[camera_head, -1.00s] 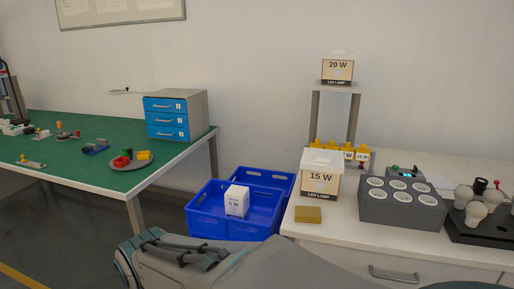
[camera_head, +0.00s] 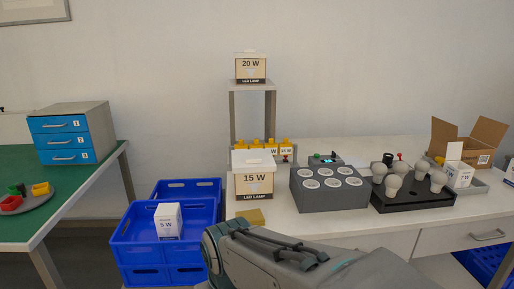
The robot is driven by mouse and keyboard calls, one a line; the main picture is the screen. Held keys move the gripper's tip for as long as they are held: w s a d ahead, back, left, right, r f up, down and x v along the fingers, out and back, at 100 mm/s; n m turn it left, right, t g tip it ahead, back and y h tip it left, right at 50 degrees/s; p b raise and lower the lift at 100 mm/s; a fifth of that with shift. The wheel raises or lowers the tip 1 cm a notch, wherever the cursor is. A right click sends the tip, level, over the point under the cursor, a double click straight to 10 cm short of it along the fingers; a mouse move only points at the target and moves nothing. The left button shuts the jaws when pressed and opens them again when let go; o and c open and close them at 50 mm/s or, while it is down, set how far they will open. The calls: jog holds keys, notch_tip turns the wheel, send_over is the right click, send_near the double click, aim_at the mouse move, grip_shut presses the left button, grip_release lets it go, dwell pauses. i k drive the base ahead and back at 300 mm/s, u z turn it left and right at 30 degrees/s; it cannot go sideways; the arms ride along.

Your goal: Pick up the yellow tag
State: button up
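Several yellow tags (camera_head: 266,145) with white labels stand in a row on a rack on the white bench, behind the 15 W lamp box (camera_head: 254,182). Some labels read W values, one of them 15 W; the box hides the lower left part of the row. A flat yellow block (camera_head: 250,217) lies at the bench's front left corner, its lower edge close to my arm in the picture. I cannot tell whether it is a tag. My arm crosses the bottom middle of the view, and my gripper does not show.
A grey six-hole block (camera_head: 329,199) and a black bulb tray (camera_head: 413,203) stand on the bench, with an open carton (camera_head: 447,139) farther right. A 20 W box (camera_head: 251,69) tops a stand. Blue crates (camera_head: 135,232) stand left, one holding a 5 W box (camera_head: 168,222).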

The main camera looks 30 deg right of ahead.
aim_at(256, 146)
jog(key=z, duration=0.85)
jog(key=i, duration=1)
